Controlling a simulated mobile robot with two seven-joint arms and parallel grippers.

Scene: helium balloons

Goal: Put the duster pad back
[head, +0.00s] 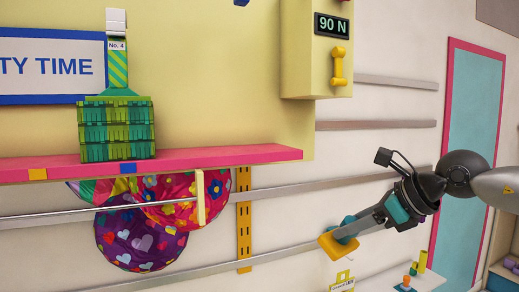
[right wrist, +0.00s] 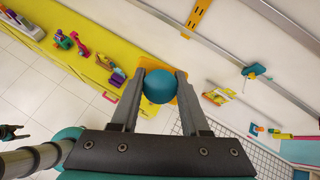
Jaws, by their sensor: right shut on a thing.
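The duster pad (head: 335,246) is a flat yellow-orange pad with a round teal knob. My right gripper (head: 350,229) is shut on the knob and holds the pad tilted in the air before the wall. In the right wrist view the teal knob (right wrist: 159,86) sits between the two fingers, with the pad (right wrist: 186,101) partly hidden behind it. A small dark claw-like shape at the left edge of that view may be my left gripper (right wrist: 12,132); its jaw state is unclear. I cannot tell which spot is the pad's place.
Metal rails (head: 300,188) cross the wall. A yellow tag (head: 343,280) and a small ledge (head: 428,279) are low on the right.

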